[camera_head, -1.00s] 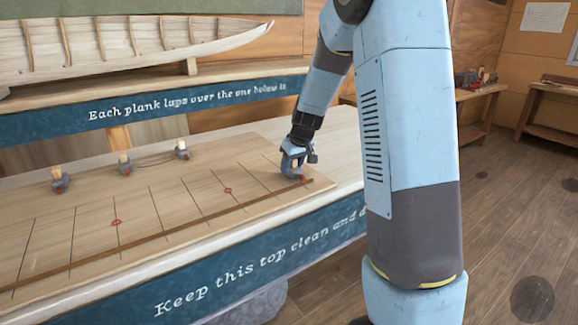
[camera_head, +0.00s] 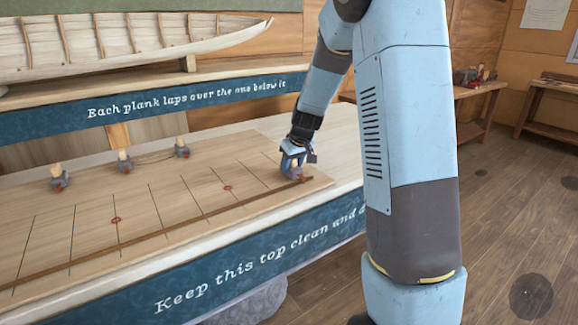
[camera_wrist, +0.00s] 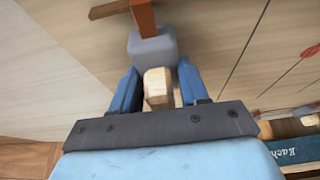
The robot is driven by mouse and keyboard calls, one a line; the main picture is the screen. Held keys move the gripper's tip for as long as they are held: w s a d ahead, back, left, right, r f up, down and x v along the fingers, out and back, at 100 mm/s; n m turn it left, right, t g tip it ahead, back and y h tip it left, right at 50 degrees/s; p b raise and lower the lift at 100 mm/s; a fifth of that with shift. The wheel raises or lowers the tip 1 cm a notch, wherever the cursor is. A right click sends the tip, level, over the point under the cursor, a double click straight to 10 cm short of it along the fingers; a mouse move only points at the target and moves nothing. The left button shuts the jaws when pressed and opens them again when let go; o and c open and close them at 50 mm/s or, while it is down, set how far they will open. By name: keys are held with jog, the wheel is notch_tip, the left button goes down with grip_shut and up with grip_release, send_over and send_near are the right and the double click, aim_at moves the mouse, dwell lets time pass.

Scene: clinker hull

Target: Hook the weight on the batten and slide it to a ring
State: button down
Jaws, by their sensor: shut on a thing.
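My gripper (camera_head: 294,158) is low over the right end of the board, shut on the pale wooden handle (camera_wrist: 157,84) of a weight. The weight's grey body (camera_wrist: 153,48) shows just beyond the fingers in the wrist view. Its orange-red hook (camera_wrist: 143,16) reaches across the dark batten (camera_wrist: 112,8) near the batten's end; whether it touches cannot be told. In the head view the batten (camera_head: 150,237) runs along the board's front. Two red rings are drawn on the board, a nearer one (camera_head: 228,188) and one farther left (camera_head: 116,220).
Three other weights stand at the board's back left: one (camera_head: 60,179), a second (camera_head: 125,162) and a third (camera_head: 182,149). Dark lines cross the board (camera_head: 185,218). A model hull (camera_head: 120,42) sits on a shelf behind. The board's middle is clear.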

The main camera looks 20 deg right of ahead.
jog(key=shift+w, duration=0.1)
jog(key=shift+w+a, duration=0.35)
jog(key=shift+w, duration=0.65)
jog(key=shift+w+a, duration=0.3)
jog(key=shift+w, duration=0.65)
jog(key=shift+w+a, duration=0.35)
jog(key=shift+w, duration=0.65)
jog(key=shift+f, duration=0.1)
jog(key=shift+c, duration=2.4)
grip_release()
jog(key=shift+f, duration=0.1)
